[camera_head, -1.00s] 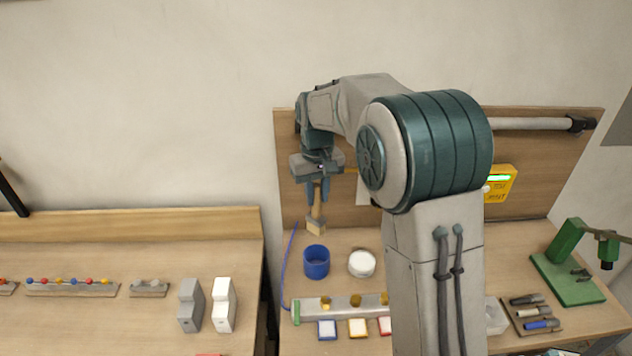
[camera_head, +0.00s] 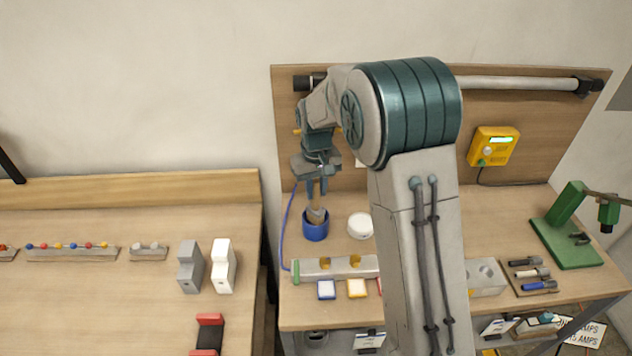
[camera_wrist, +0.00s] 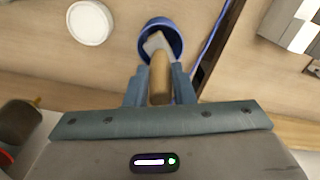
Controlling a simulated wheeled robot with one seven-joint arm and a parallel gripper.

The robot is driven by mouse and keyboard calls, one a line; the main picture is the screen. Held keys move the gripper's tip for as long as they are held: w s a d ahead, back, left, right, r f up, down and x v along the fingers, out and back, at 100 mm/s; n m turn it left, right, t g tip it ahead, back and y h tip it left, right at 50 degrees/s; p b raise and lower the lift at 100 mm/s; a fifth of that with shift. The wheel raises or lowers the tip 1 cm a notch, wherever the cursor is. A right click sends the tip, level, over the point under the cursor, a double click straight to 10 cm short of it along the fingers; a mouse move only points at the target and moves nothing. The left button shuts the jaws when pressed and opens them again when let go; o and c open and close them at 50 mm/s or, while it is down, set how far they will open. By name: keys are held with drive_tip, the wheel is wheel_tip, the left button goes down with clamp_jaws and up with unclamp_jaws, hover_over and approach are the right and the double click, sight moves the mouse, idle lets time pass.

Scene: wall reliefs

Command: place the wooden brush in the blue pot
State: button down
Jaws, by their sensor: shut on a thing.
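The wooden brush (camera_wrist: 159,75) is held by its handle between the fingers of my gripper (camera_head: 317,187). In the head view the brush (camera_head: 316,214) hangs roughly upright, with its lower end at the mouth of the blue pot (camera_head: 316,232). In the wrist view the brush head overlaps the opening of the blue pot (camera_wrist: 176,34) and appears within its rim. I cannot tell whether the brush touches the bottom. My gripper (camera_wrist: 159,90) is shut on the handle, just above the pot.
A round white container (camera_head: 360,226) stands just right of the pot. A blue cord (camera_head: 288,225) runs left of the pot. The wooden backboard (camera_head: 400,180) rises behind.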

sight(316, 209)
drive_tip(key=shift+f+b, duration=0.8)
drive_tip(key=shift+f, duration=0.9)
drive_tip(key=c, duration=1.1)
unclamp_jaws()
drive_tip(key=shift+c, duration=0.2)
drive_tip(key=shift+r, duration=0.1)
drive_tip(key=s+d+r+m+t+b, duration=0.1)
drive_tip(key=s+d+r, duration=0.3)
drive_tip(key=s+r, duration=0.2)
drive_tip(key=s+d+r+m+t, duration=0.1)
drive_tip(key=s+d+r, duration=0.2)
drive_tip(key=s+r, duration=0.3)
drive_tip(key=s+d+m+t, duration=0.1)
drive_tip(key=s+d, duration=0.3)
drive_tip(key=s, duration=1.1)
drive_tip(key=shift+s+d+f+m+t+b, duration=0.2)
drive_tip(key=shift+s+m+t+b, duration=0.1)
drive_tip(key=shift+m+t+b, duration=0.15)
